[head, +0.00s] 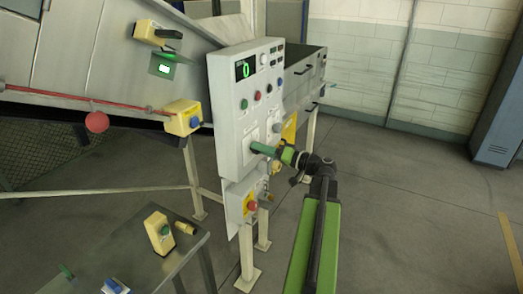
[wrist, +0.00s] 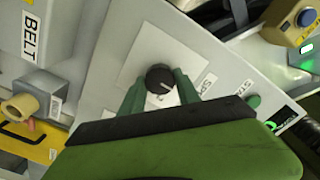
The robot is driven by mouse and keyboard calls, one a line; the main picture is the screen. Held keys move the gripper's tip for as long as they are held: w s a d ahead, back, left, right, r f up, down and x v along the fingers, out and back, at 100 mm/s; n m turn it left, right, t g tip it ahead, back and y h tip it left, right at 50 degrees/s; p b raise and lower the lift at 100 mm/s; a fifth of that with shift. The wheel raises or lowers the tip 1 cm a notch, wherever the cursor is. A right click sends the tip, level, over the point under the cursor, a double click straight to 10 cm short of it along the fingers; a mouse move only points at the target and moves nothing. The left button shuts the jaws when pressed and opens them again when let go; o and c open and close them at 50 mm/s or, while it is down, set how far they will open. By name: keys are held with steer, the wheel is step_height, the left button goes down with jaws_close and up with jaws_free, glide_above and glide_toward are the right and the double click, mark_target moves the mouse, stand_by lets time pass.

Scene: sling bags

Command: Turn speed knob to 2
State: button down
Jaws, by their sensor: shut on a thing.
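The speed knob (wrist: 159,76) is round and black with a white pointer line, on a pale plate of the grey panel. The label beside it is partly covered; its letters "SP" show in the wrist view. My gripper (wrist: 159,84) has its green fingers on both sides of the knob and is shut on it. In the head view my gripper (head: 258,148) reaches the front of the control panel (head: 228,125), and the knob is hidden behind the fingers. The green display (head: 244,69) at the panel's top reads 0.
Colored buttons (head: 257,96) sit above my gripper. A red-and-yellow stop button (head: 249,204) is below it. A yellow box with a blue button (head: 184,118) and a red pull cord with a ball (head: 97,122) are to the left. Floor to the right is clear.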

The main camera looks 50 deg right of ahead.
steer(key=m, duration=1.1)
steer(key=shift+f, duration=0.1)
steer(key=shift+d+m, duration=0.1)
steer(key=shift+m, duration=0.2)
stand_by(0.4)
steer(key=c, duration=0.9)
jaws_free()
steer(key=v, duration=1.7)
steer(key=shift+s, duration=0.25)
